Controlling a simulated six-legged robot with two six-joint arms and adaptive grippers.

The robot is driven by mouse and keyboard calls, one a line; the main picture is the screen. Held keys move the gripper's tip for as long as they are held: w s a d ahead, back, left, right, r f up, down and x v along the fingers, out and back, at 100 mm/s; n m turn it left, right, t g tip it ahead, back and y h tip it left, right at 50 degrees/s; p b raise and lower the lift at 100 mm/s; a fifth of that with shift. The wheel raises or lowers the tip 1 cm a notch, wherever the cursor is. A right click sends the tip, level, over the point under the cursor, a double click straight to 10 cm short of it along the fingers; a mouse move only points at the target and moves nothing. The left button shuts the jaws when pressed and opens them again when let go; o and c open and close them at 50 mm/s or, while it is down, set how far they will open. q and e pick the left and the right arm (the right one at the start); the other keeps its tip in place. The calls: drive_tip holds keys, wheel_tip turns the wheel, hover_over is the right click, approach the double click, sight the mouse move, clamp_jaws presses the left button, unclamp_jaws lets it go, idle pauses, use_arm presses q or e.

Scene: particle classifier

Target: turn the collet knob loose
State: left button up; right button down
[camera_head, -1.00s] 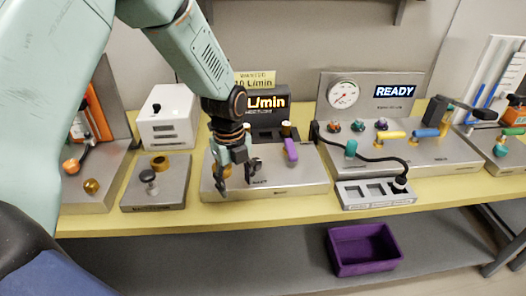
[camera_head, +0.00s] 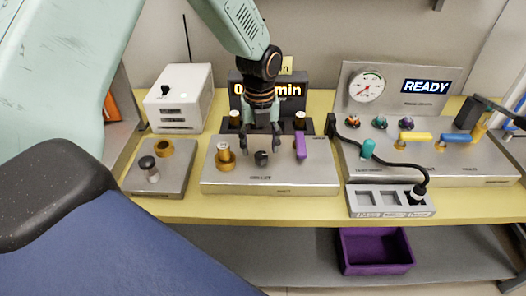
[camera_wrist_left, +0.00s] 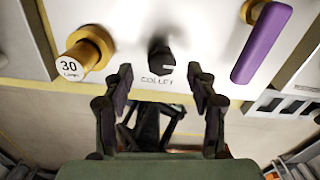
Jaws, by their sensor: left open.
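The collet knob (camera_head: 261,158) is a small black knob on the sloped grey panel (camera_head: 225,184), with the word COLLET below it. It also shows in the left wrist view (camera_wrist_left: 161,57), with a pale pointer line. My left gripper (camera_head: 262,146) is open and empty above and behind the knob, its fingers pointing down. In the left wrist view my two dark fingertips (camera_wrist_left: 160,76) lie to either side of the knob's lower end, apart from it. My right gripper is not in view.
A brass knob marked 30 (camera_wrist_left: 72,66) stands left of the collet knob, and a purple lever (camera_head: 300,145) stands right of it. A lit display (camera_head: 285,90) is behind. Right are a READY panel (camera_head: 405,104) and a black hose (camera_head: 375,155). A purple bin (camera_head: 375,268) sits below.

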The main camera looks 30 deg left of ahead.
sight(261, 155)
use_arm(q)
drive_tip(key=shift+d+f, duration=0.1)
drive_tip(key=shift+f, duration=1.4)
drive_tip(key=shift+c, duration=0.2)
drive_tip(key=c, duration=1.1)
